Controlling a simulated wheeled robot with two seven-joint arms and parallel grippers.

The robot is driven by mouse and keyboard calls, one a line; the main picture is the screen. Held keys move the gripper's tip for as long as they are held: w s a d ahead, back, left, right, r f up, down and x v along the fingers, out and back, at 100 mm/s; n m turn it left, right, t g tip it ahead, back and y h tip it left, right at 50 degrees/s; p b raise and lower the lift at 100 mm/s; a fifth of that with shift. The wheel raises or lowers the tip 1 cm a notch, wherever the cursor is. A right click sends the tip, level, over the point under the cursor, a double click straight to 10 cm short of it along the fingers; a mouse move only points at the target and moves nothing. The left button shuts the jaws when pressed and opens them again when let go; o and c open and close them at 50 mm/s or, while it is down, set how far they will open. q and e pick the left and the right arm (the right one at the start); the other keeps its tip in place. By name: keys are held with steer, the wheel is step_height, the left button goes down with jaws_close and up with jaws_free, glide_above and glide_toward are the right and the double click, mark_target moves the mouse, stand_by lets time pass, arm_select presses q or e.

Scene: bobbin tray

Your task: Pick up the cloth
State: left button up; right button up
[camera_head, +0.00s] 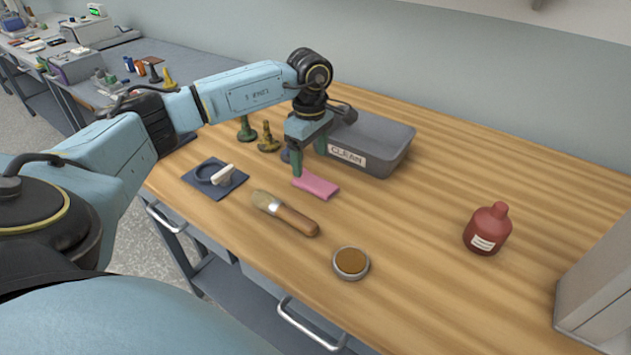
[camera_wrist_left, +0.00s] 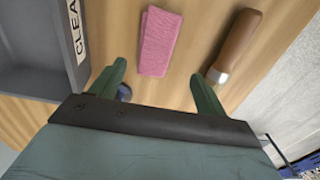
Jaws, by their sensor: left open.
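The pink cloth (camera_head: 317,185) lies folded on the wooden table in front of the grey tray marked CLEAN. It also shows in the left wrist view (camera_wrist_left: 160,42) as a flat pink strip. My left gripper (camera_head: 298,165) points down just behind the cloth in the head view. In the wrist view its two green fingers (camera_wrist_left: 160,85) are spread apart, with the cloth ahead of the gap between them and nothing held. My right gripper is not in view.
The grey CLEAN tray (camera_head: 376,142) stands close behind the gripper. A wooden-handled brush (camera_head: 287,214) lies in front of the cloth, near a round tin (camera_head: 350,263). A dark mat (camera_head: 214,177) and green and brass bobbins (camera_head: 268,138) are leftward; a red bottle (camera_head: 487,229) stands right.

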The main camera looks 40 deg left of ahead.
mark_target(312, 178)
arm_select(q)
steer(key=f, duration=0.6)
steer(key=shift+w+a+f, duration=0.15)
steer(key=shift+w+f, duration=0.2)
steer(key=shift+f, duration=0.05)
steer(key=c, duration=1)
step_height(312, 178, up, 10)
steer(key=shift+r, duration=0.1)
